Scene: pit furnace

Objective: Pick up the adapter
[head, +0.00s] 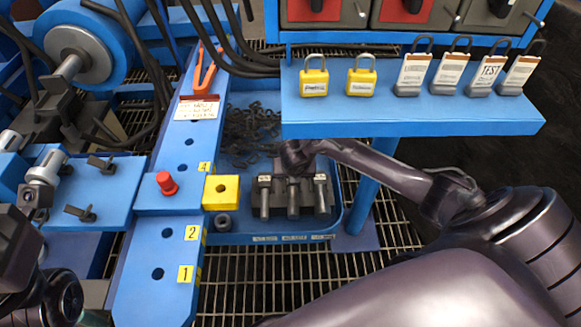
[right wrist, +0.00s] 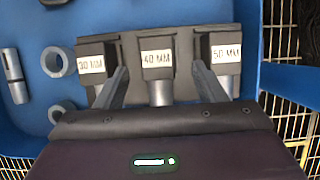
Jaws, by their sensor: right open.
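Three grey cylindrical pieces sit side by side in a dark rack (right wrist: 190,38) in the blue tray; I cannot tell from the pictures which is the adapter. In the right wrist view their labels read 30 MM (right wrist: 91,65), 40 MM (right wrist: 156,58) and 50 MM (right wrist: 226,55). My right gripper (right wrist: 161,70) is open, with one finger on each side of the 40 MM piece, and nothing is clearly gripped. Contact cannot be told. In the head view the rack's back is partly hidden by my right gripper (head: 293,155). Part of my left arm shows at lower left, but its gripper does not.
The blue tray (head: 340,222) also holds a dark chain (head: 250,130). Loose rings (right wrist: 57,61) and a pin (right wrist: 14,76) lie left of the rack. A yellow block (head: 221,192) stands left of it. A blue shelf (head: 410,115) with padlocks overhangs behind right.

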